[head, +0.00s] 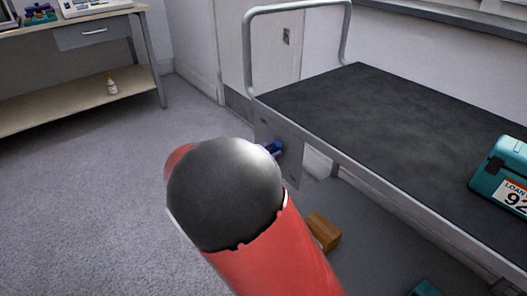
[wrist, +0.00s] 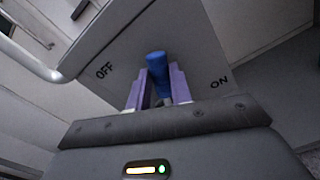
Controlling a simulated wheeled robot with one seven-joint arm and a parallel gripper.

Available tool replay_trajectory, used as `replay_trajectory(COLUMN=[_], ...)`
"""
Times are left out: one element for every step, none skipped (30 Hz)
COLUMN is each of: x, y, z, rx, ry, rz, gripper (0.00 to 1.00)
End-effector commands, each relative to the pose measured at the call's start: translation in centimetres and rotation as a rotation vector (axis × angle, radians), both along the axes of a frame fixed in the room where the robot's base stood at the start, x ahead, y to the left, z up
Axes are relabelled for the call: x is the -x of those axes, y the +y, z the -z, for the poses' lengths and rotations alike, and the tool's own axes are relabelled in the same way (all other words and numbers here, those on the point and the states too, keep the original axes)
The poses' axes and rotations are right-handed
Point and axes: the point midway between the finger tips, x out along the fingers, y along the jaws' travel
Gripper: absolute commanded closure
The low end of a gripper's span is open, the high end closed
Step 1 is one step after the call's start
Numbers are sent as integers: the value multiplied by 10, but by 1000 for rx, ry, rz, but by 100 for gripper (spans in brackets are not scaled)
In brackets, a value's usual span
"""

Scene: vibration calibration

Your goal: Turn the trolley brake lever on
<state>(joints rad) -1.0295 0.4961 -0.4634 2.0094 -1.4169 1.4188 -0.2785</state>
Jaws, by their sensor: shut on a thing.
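The trolley (head: 385,115) has a black top and a grey side plate (head: 292,160) at its near end. In the wrist view the plate (wrist: 200,60) carries OFF at left and ON at right. A blue brake lever (wrist: 155,59) sticks up between the two marks. My gripper (wrist: 160,76) has its two purple fingers shut on either side of the lever. In the head view my red and black arm covers most of the gripper, and only a small blue and purple bit shows beside the plate. The lever's base is hidden behind the fingers.
A teal case (head: 500,178) sits on the trolley top at right. A brown box (head: 323,231) lies under the trolley. The trolley's grey handle rail (head: 296,7) rises at its end. A bench (head: 85,90) stands at the far left, with open carpet before it.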

Motion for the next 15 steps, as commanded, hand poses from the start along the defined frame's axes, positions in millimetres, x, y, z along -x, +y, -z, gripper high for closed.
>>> replay_trajectory(x=[3, 5, 7, 9, 10, 12, 14, 15, 17, 18, 19, 21, 22, 23, 24], y=[-3, -4, -5, -6, -7, -9, -10, -11, -12, -13, -13, -15, -15, -16, -16], z=[5, 7, 9, 10, 11, 13, 15, 16, 18, 19, 21, 22, 24, 25, 26], rx=[-25, -41, -62, -79, -95, -115, -131, -145, -164, -179, -194, -212, -224, -235, -252], ry=[-37, -60, -92, -115, -139, -171, -193, -216, -244, -265, -287, -314, -333, -350, -374], rz=[1, 1, 1, 1, 1, 1, 1, 1, 0, 0, 1, 1, 1, 1, 1], gripper=[100, 100, 100, 100, 100, 100, 100, 100, 100, 100, 100, 100, 100, 100, 100])
